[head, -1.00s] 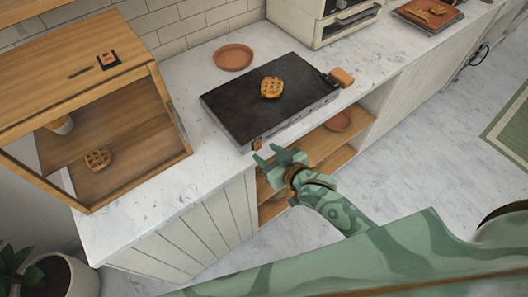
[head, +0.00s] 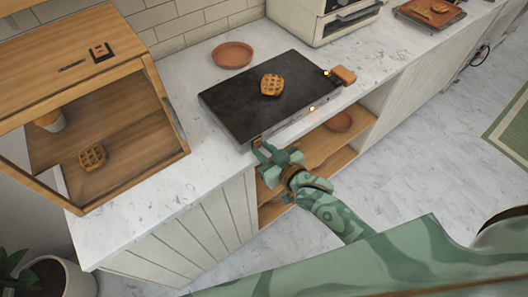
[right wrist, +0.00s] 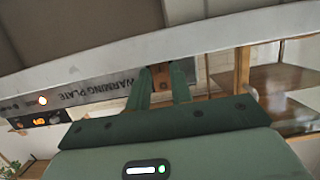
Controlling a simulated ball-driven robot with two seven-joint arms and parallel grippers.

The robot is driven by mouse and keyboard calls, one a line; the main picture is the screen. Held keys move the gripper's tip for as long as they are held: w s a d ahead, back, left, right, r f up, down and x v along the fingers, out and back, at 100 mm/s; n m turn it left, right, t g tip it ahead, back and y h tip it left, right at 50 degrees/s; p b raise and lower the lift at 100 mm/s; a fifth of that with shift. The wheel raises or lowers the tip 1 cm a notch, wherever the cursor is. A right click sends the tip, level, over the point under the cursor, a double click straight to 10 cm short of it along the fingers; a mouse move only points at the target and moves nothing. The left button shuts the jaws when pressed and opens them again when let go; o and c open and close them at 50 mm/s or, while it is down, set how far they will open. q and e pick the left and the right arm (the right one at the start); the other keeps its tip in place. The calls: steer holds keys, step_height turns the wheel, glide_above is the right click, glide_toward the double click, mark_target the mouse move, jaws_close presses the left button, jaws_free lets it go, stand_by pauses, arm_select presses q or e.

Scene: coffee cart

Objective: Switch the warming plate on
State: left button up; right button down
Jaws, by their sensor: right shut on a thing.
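The warming plate (head: 235,105) is a flat black slab on the marble counter, with a waffle (head: 271,85) on top. Its front edge carries a "WARMING PLATE" label (right wrist: 65,92) in the right wrist view. My right gripper (head: 264,150) is at the plate's front left corner. It is shut on the small brown switch (right wrist: 161,75), which its fingers partly hide. My left gripper is out of view.
A wooden display case (head: 150,125) holding a waffle (head: 92,157) stands at the left. A terracotta plate (head: 232,54) lies behind the warming plate. A terracotta-coloured block (head: 342,75) is at its right end. A white oven (head: 310,30) stands beyond. Open shelves are below the counter.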

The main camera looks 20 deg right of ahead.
steer(key=shift+f+t+b, duration=0.4)
steer(key=shift+f+b, duration=0.05)
steer(key=shift+f, duration=0.05)
steer(key=shift+r+t, duration=0.1)
steer(key=shift+t, duration=0.2)
steer(key=shift+r, duration=0.15)
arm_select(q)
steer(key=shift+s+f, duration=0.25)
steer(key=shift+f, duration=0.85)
arm_select(e)
steer(key=shift+r, duration=0.1)
steer(key=c, duration=1.2)
jaws_free()
steer(key=shift+c, duration=0.2)
steer(key=shift+s, duration=0.1)
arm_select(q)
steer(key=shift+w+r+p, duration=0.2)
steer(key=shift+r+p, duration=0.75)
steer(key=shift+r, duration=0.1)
arm_select(e)
steer(key=v, duration=1.6)
steer(key=shift+d, duration=0.2)
steer(key=shift+f, duration=0.2)
